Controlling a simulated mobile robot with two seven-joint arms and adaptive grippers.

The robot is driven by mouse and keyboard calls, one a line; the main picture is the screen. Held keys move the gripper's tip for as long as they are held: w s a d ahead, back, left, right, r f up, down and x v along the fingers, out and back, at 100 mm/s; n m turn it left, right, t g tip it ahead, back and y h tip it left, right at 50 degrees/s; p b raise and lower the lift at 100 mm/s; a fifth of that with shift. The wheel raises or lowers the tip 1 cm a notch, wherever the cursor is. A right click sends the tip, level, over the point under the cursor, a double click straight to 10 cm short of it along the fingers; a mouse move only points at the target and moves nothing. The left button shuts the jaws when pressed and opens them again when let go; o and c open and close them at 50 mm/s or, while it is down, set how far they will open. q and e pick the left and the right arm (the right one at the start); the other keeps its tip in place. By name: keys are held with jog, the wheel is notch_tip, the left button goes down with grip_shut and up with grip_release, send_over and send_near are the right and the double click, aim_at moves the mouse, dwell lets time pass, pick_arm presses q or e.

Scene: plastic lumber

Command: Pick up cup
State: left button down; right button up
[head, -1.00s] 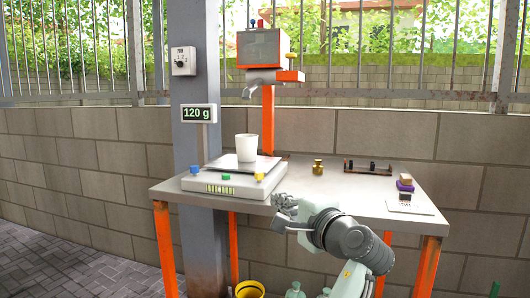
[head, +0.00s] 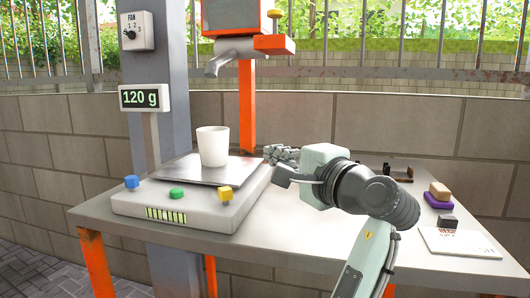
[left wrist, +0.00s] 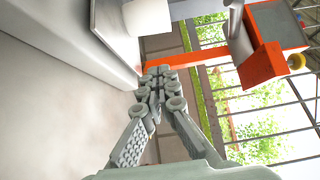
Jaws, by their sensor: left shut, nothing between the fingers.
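A white cup (head: 213,146) stands upright on the metal plate of a white scale (head: 190,207). In the left wrist view part of the cup (left wrist: 148,15) shows at the top edge, with its upper part cut off. My left gripper (head: 272,153) is to the right of the cup, above the right edge of the scale, apart from the cup. In the left wrist view its fingers (left wrist: 155,74) are closed together with nothing between them. My right gripper is not in view.
A display (head: 146,98) beside the scale reads 120 g. Blue, green and yellow buttons line the scale's front. A dispenser spout (head: 222,62) on an orange post hangs above and behind the cup. A paper card (head: 460,243), a dark block and stacked purple and tan blocks (head: 438,196) lie at right.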

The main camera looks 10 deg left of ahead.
aim_at(214, 147)
pick_arm(q)
jog(key=x, duration=0.7)
jog(key=shift+w+a, duration=0.1)
jog(key=shift+a, duration=0.1)
jog(key=a, duration=0.3)
jog(key=shift+w+a, duration=0.25)
jog(key=shift+w, duration=0.1)
jog(key=shift+a, duration=0.5)
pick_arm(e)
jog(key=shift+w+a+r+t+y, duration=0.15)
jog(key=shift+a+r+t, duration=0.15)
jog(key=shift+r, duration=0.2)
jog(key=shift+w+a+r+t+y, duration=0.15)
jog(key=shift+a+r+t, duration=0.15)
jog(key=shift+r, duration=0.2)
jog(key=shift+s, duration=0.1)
